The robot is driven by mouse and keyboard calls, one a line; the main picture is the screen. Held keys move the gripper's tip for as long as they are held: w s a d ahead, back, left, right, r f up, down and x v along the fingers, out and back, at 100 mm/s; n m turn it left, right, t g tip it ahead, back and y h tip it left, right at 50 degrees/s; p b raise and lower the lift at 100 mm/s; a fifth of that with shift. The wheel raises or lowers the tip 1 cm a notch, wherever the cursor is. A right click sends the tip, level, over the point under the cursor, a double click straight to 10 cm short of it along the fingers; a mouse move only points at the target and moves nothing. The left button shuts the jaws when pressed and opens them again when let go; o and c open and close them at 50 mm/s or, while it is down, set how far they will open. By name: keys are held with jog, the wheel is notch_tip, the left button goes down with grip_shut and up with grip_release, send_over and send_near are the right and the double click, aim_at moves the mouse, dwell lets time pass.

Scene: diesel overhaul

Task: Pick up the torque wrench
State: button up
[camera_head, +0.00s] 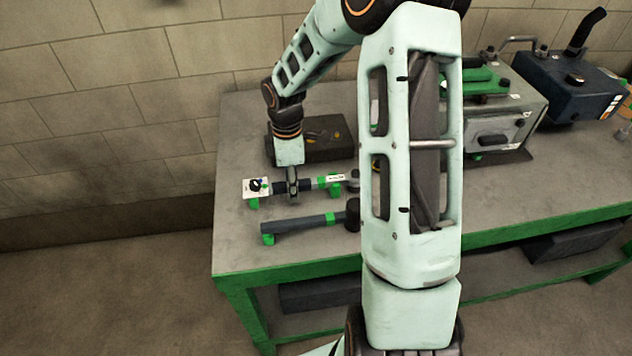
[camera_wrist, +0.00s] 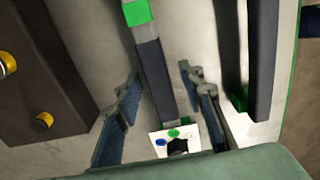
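The torque wrench (camera_head: 310,184) lies across green supports near the left end of the bench, with a dark handle and a green band. Its right end is partly hidden by my arm. In the wrist view its dark handle (camera_wrist: 155,75) runs between my fingers. A small white card with coloured marks (camera_wrist: 178,140) shows at its handle end. My gripper (camera_head: 292,188) points down at the handle. In the wrist view my gripper (camera_wrist: 163,90) is open, one finger on each side of the handle, with gaps visible. I cannot tell its exact height over the handle.
A black-headed hammer (camera_head: 300,224) lies parallel in front of the wrench. A dark block (camera_head: 325,150) with yellow-ringed parts stands behind it. Green-and-grey equipment (camera_head: 495,115) and a dark tank (camera_head: 570,85) stand at the right. The bench (camera_head: 235,235) has a green edge.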

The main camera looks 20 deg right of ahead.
grip_shut()
dwell(0.6)
